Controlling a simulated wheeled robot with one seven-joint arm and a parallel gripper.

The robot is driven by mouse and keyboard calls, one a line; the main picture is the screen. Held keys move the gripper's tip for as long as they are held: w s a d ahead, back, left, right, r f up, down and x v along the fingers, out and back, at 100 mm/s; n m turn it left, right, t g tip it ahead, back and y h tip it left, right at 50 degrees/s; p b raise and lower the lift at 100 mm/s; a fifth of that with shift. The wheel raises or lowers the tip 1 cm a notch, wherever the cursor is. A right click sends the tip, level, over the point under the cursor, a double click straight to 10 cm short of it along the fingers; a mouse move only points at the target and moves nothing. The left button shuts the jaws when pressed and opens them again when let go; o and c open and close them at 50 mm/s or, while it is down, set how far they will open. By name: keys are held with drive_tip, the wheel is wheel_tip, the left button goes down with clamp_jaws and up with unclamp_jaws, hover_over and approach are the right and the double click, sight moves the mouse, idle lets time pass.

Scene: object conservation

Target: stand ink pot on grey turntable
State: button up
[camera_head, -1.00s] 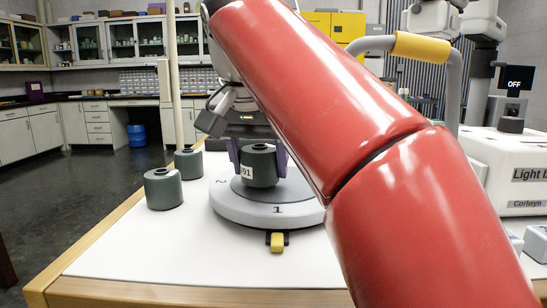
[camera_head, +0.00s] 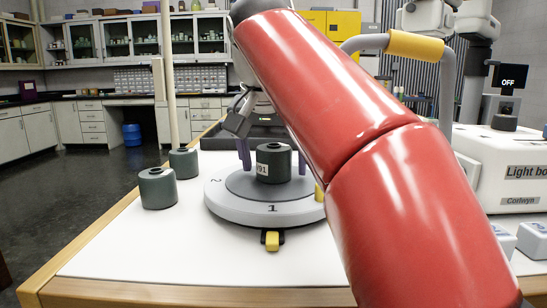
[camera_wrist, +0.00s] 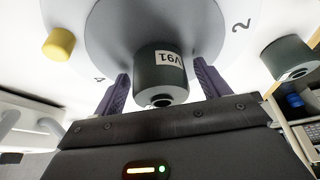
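A dark green-grey ink pot (camera_head: 273,165) with a white label ending in "91" stands upright on the darker inner disc of the grey turntable (camera_head: 232,208). My gripper (camera_head: 272,158) is open around it. One purple finger is on each side of the pot, with a visible gap at both sides. In the wrist view the pot (camera_wrist: 160,78) also sits between the two spread fingers, over the turntable (camera_wrist: 215,20). Two similar ink pots, a nearer one (camera_head: 158,190) and a farther one (camera_head: 184,162), stand on the white table left of the turntable.
The turntable has a yellow tab (camera_head: 272,241) at its front, and a yellow knob (camera_wrist: 60,44) shows in the wrist view. A light box (camera_head: 500,165) stands at right. A dark tray (camera_head: 235,133) lies behind. The table's front left is clear.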

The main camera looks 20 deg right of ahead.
drive_tip(key=shift+a+r, duration=0.1)
drive_tip(key=shift+r, duration=0.35)
drive_tip(key=s+a, duration=0.2)
drive_tip(key=s, duration=0.1)
drive_tip(key=s+a, duration=0.2)
drive_tip(key=s, duration=0.2)
drive_tip(key=s+a+b, duration=0.1)
drive_tip(key=s+a, duration=0.1)
drive_tip(key=s, duration=0.2)
drive_tip(key=shift+r, duration=0.25)
